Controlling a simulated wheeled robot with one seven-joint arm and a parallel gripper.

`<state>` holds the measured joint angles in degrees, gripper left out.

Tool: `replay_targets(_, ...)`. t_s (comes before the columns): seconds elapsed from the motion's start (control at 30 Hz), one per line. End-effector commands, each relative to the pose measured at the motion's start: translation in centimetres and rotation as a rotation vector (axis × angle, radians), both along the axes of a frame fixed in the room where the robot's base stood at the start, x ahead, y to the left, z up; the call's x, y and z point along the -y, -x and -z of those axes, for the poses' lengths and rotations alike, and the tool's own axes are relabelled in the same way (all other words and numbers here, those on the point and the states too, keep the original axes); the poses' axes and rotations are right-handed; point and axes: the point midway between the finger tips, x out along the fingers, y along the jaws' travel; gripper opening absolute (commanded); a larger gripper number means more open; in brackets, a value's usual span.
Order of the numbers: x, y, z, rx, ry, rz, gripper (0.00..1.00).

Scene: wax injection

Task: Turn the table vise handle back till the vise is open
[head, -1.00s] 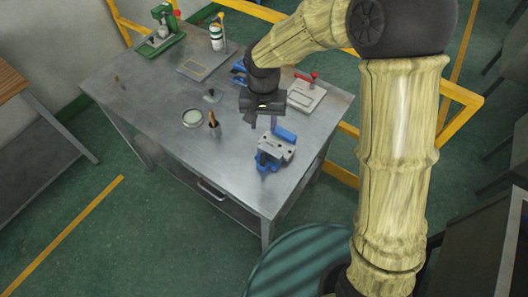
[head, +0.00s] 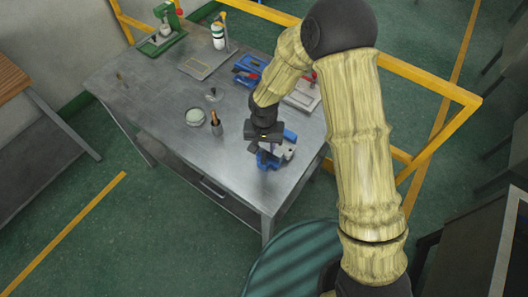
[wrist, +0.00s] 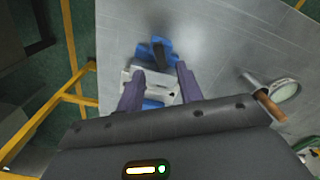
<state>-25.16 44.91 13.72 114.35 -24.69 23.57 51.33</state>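The table vise (head: 284,152) is blue with pale grey jaws and stands near the right front corner of the metal table. It also shows in the wrist view (wrist: 150,88), below my gripper. A short dark piece, which looks like its handle (wrist: 158,48), lies over the blue part at the far end. My gripper (wrist: 160,72) is open, its two purple fingers apart, with the vise seen between and beyond them. In the head view my gripper (head: 267,146) hangs over the vise and hides part of it. I cannot tell whether the fingers touch it.
A small cup with a brown-handled tool (head: 214,123) and a round dish (head: 193,117) stand left of the vise. A red-handled clamp plate (head: 303,97) lies behind it. The metal table (head: 150,100) is mostly clear on the left. A yellow rail (head: 425,80) runs behind it.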

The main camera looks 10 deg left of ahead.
Motion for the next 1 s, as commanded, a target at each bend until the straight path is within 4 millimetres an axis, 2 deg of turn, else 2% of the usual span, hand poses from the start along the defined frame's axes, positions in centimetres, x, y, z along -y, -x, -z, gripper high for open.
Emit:
replay_targets(0.2, -0.1, 0.0, 3.2, -0.001, 0.001, -0.003, 0.36)
replay_targets(0.33, -0.1, 0.1, 4.6, -0.001, 0.001, -0.004, 0.36)
replay_targets(0.5, -0.1, 0.0, 5.3, 0.001, 0.0, -0.002, 0.36)
replay_targets(0.73, -0.1, 0.0, 5.3, 0.001, 0.0, -0.001, 0.36)
replay_targets(0.9, -0.1, 0.0, 5.3, 0.001, 0.0, -0.001, 0.03)
replay_targets(0.93, -0.1, 0.0, 5.3, 0.001, 0.0, -0.001, 0.0)
replay_targets(1.0, -0.1, 0.0, 5.3, 0.001, 0.0, -0.001, 0.0)
